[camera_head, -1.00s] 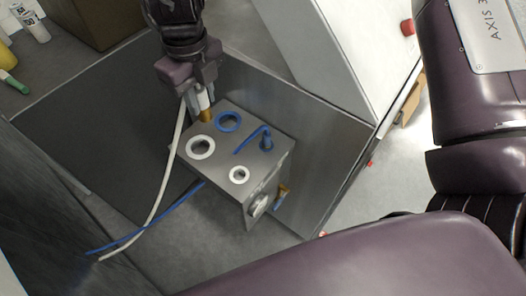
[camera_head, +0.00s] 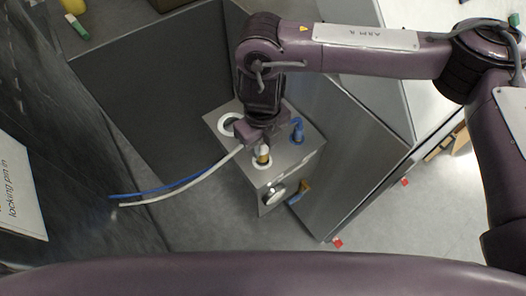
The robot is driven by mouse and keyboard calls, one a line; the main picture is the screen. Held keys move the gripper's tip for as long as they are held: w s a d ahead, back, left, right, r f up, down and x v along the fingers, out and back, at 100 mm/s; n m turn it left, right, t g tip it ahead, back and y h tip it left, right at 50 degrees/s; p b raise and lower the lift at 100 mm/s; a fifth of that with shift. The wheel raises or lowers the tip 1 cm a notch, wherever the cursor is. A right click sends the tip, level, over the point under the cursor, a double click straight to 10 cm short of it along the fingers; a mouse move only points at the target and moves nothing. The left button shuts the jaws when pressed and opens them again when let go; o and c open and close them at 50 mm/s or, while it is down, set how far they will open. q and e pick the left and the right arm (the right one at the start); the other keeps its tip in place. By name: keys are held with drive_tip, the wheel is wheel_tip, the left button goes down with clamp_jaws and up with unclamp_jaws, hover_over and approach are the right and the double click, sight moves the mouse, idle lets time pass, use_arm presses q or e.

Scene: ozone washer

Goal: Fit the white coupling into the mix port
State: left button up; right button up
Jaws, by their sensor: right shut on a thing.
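My right gripper (camera_head: 259,140) points down over the metal block (camera_head: 293,163) and is shut on the white coupling (camera_head: 264,149), whose brass-coloured end shows below the jaws. A white hose (camera_head: 187,189) trails from it to the left. The brass end is at the small white-ringed port (camera_head: 262,166) near the block's front edge; I cannot tell whether it has entered or is just above. A larger white-ringed port (camera_head: 226,123) shows at the block's back left. The blue-ringed port seen earlier is hidden behind the gripper. No label names the mix port. My left gripper is out of view.
A blue elbow fitting (camera_head: 297,128) stands on the block's right side. A blue hose (camera_head: 160,190) lies at left, near the white hose. A round silver fitting (camera_head: 275,194) and a brass-and-blue valve (camera_head: 301,192) stick out of the front face. Grey panels flank the block.

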sight(262, 155)
wheel_tip(262, 155, down, 4)
drive_tip(key=shift+f, duration=0.25)
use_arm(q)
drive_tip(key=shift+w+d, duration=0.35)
use_arm(e)
drive_tip(key=shift+f, duration=0.15)
drive_tip(key=o, duration=1)
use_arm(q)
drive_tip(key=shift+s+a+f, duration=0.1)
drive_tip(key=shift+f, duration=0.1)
use_arm(e)
drive_tip(key=shift+o, duration=0.2)
